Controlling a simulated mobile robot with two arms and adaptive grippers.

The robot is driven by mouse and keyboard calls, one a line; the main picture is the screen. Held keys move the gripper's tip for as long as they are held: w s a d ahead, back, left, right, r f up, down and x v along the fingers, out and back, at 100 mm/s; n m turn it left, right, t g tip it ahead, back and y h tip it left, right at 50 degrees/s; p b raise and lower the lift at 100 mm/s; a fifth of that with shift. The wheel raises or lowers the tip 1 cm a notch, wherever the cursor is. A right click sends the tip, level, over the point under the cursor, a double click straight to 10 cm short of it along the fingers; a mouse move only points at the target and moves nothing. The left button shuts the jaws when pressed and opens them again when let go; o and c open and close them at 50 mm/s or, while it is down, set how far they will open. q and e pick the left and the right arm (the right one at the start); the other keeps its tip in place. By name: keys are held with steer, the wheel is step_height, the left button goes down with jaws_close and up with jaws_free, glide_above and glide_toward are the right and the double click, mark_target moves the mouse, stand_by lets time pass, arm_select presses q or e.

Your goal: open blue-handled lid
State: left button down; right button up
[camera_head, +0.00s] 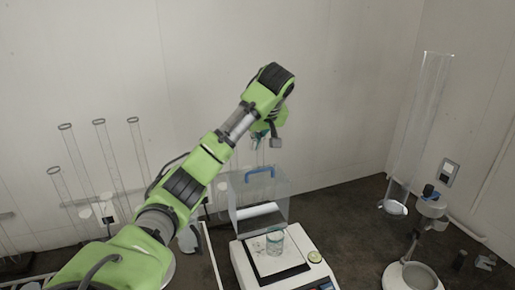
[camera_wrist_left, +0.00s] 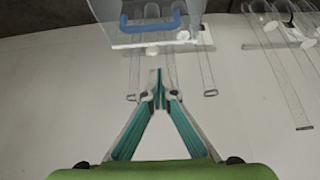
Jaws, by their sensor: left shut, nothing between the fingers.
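The clear, box-like lid (camera_head: 272,190) with the blue handle (camera_head: 259,173) stands over the back of the white balance (camera_head: 242,262). It looks swung up, with the pan and a glass beaker (camera_head: 275,242) uncovered in front of it. In the left wrist view the blue handle (camera_wrist_left: 150,24) and clear lid (camera_wrist_left: 190,12) show at the top, beyond the fingertips. My left gripper (camera_head: 259,139) is above the handle and apart from it. In the wrist view its teal fingers (camera_wrist_left: 157,76) meet at the tips with nothing between them. My right gripper is not in view.
Tall glass tubes (camera_head: 103,150) stand behind my left arm at the left. At the right, a clear tall tube (camera_head: 420,130) and a white stand (camera_head: 410,275) rise from the dark bench (camera_head: 350,220). The bench between balance and stand is clear.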

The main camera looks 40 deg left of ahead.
arm_select(q)
steer(key=p, duration=0.3)
glide_above(255, 179)
steer(key=w+a, duration=0.2)
steer(key=a, duration=0.2)
step_height(255, 179, down, 7)
steer(key=shift+d+r, duration=0.1)
steer(key=shift+d, duration=0.05)
steer(key=d, duration=0.1)
steer(key=s+d+p, duration=0.1)
steer(key=s+d, duration=0.1)
steer(key=shift+d+f, duration=0.2)
steer(key=shift+d, duration=0.25)
steer(key=shift+f, duration=0.2)
steer(key=shift+w, duration=0.1)
